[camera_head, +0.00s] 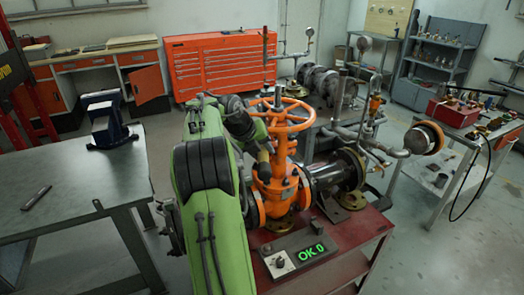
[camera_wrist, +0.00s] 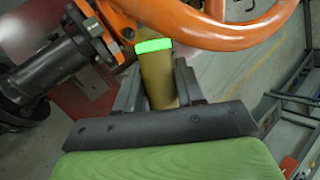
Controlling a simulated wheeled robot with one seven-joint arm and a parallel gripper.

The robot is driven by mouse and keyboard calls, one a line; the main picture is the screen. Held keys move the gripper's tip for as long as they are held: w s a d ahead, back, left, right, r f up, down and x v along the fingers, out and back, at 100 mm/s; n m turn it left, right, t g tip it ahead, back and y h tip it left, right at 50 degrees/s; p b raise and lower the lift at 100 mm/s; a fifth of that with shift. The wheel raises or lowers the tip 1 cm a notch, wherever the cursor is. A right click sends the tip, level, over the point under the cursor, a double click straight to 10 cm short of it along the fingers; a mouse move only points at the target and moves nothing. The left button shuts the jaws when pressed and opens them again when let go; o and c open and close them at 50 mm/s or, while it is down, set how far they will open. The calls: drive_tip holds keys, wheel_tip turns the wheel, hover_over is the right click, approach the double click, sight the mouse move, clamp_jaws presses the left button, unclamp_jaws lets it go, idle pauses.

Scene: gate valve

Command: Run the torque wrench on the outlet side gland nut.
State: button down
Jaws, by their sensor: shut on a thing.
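The orange gate valve (camera_head: 275,180) stands on a red bench, with its orange handwheel (camera_head: 285,115) on top. My green arm reaches in from the front left and hides part of the valve. In the wrist view my gripper (camera_wrist: 160,85) is shut on a tan cylindrical tool with a green lit band, apparently the torque wrench (camera_wrist: 163,82). Its far end reaches toward the orange valve body below the handwheel rim (camera_wrist: 225,30). The gland nuts cannot be made out, so I cannot tell whether the wrench is seated on one.
A dark flanged pipe (camera_head: 335,172) runs right from the valve. A grey table (camera_head: 75,185) with a vise (camera_head: 108,125) stands left. The handwheel rim is close above the gripper.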

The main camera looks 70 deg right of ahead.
sight(265, 180)
drive_tip(key=shift+s+a+f+b, duration=0.1)
drive_tip(key=shift+s+a+b, duration=0.4)
drive_tip(key=shift+a+b, duration=0.7)
drive_tip(key=shift+s+a+r+b, duration=0.1)
drive_tip(key=shift+s+a+b, duration=0.45)
drive_tip(key=shift+a+b, duration=0.6)
drive_tip(key=shift+s+a+f+b, duration=0.1)
drive_tip(key=shift+s+a+b, duration=0.4)
drive_tip(key=shift+a+b, duration=0.7)
drive_tip(key=shift+s+a+b, duration=0.35)
drive_tip(key=shift+a, duration=0.5)
drive_tip(key=shift+s+a+b, duration=0.3)
drive_tip(key=shift+a+b, duration=0.05)
drive_tip(key=shift+a, duration=0.5)
drive_tip(key=shift+s+a+b, duration=0.35)
drive_tip(key=shift+a, duration=0.5)
drive_tip(key=shift+s+a, duration=0.1)
drive_tip(key=shift+a, duration=0.1)
